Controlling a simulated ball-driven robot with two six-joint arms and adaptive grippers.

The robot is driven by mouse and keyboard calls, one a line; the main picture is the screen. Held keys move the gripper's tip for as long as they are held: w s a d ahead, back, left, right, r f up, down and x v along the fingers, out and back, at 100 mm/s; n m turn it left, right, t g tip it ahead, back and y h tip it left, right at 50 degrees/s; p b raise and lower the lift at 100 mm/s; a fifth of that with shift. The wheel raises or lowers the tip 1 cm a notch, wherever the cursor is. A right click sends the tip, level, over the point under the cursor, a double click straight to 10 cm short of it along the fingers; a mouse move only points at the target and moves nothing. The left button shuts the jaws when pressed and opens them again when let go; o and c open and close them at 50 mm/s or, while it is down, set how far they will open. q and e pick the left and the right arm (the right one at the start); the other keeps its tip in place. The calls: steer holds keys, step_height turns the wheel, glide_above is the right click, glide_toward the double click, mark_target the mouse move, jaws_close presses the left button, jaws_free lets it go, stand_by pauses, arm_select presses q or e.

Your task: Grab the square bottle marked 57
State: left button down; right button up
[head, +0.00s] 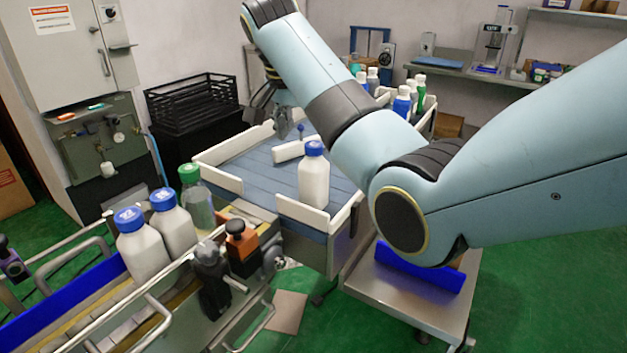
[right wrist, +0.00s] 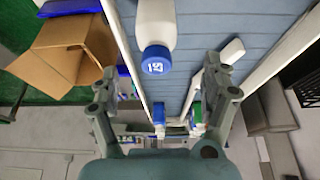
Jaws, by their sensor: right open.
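A white square bottle with a blue cap (head: 314,178) stands upright on the blue slatted table, near its front right rail. In the right wrist view the same bottle (right wrist: 157,30) shows from above, its cap marked with what reads as 57. My right gripper (head: 279,112) is over the far left part of the table, behind and left of the bottle, and apart from it. In the right wrist view the fingers of my right gripper (right wrist: 160,85) are spread wide with nothing between them; the bottle lies beyond the fingertips. My left gripper is not in view.
The blue slatted table (head: 250,172) has low white rails and a loose white bar (head: 290,151). Two white bottles (head: 143,250) and a green-capped clear bottle (head: 197,203) stand on the conveyor at left. Several bottles (head: 402,103) stand at the far end. A cardboard box (right wrist: 70,50) is beside the table.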

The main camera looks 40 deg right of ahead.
mark_target(318, 163)
steer(key=x, duration=0.9)
steer(key=shift+s+d+f, duration=0.15)
steer(key=shift+s+f, duration=0.05)
steer(key=shift+f, duration=0.1)
steer(key=c, duration=1.5)
steer(key=shift+c, duration=0.4)
steer(key=shift+r, duration=0.2)
